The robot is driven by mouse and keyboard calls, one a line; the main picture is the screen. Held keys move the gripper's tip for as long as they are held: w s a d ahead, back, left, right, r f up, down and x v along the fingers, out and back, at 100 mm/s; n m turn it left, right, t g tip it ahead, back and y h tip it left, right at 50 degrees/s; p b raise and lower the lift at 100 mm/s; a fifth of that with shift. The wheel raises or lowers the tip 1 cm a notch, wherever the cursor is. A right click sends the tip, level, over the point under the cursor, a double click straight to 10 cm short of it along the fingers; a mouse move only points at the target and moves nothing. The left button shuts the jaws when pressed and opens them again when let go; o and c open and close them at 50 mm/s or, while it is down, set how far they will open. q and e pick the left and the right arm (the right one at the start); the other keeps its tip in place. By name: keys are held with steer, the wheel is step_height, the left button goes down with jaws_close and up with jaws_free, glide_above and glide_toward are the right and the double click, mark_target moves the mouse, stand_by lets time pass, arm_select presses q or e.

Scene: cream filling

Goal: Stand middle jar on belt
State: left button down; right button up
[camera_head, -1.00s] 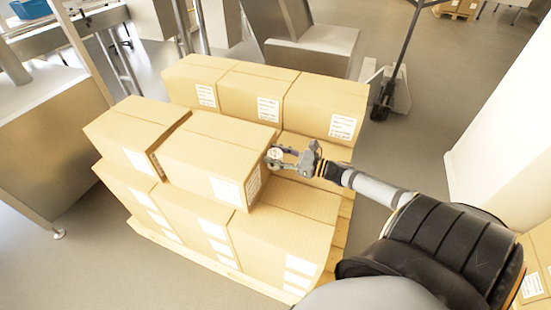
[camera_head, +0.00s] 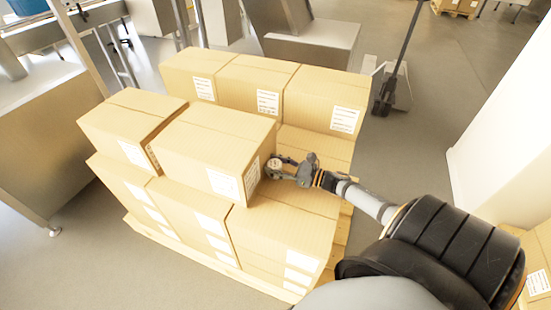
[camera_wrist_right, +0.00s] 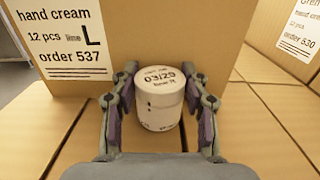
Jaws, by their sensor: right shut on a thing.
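A white round jar (camera_wrist_right: 160,98) with a printed lid reading 03/29 is upright between the fingers of my right gripper (camera_wrist_right: 160,78) in the right wrist view. The gripper is shut on it. In the head view my right gripper (camera_head: 279,168) and the small jar are beside the right end of a raised carton (camera_head: 215,140), low over the lower carton layer. I cannot tell whether the jar touches the carton below it. My left gripper is not in view. I cannot make out a belt for certain.
Stacked cartons sit on a wooden pallet (camera_head: 165,240). A hand cream carton (camera_wrist_right: 150,28) rises close behind the jar, and another carton (camera_wrist_right: 290,30) stands to its right. Metal machinery (camera_head: 35,140) is at left, a pallet jack (camera_head: 392,90) at back right.

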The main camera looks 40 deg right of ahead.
steer(key=shift+f, duration=0.1)
steer(key=o, duration=1.2)
